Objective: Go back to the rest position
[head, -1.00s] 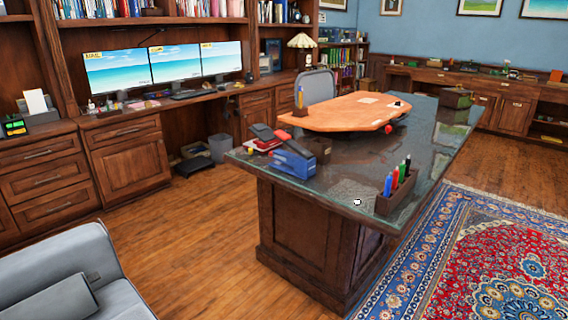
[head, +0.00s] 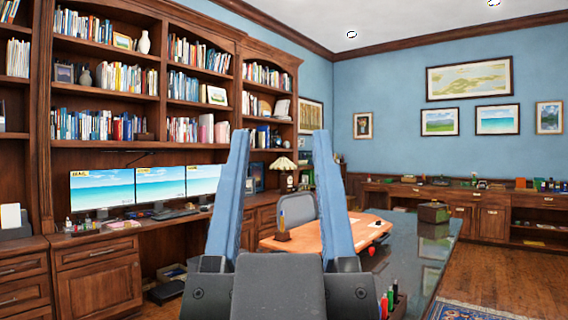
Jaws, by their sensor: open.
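My gripper (head: 284,150) stands upright in the middle of the head view. Its two blue fingers are spread wide apart, with nothing between them. Its dark grey body fills the bottom centre and hides much of the glass-topped desk. The fingertips show against the bookcase and the blue wall behind.
The glass-topped desk (head: 432,262) stands behind and right of my gripper, with an orange board (head: 352,232), a dark box (head: 433,212) and several pens on it. Monitors (head: 130,187) line the left counter. A tall bookcase (head: 150,92) stands behind. Wood floor (head: 500,270) shows right.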

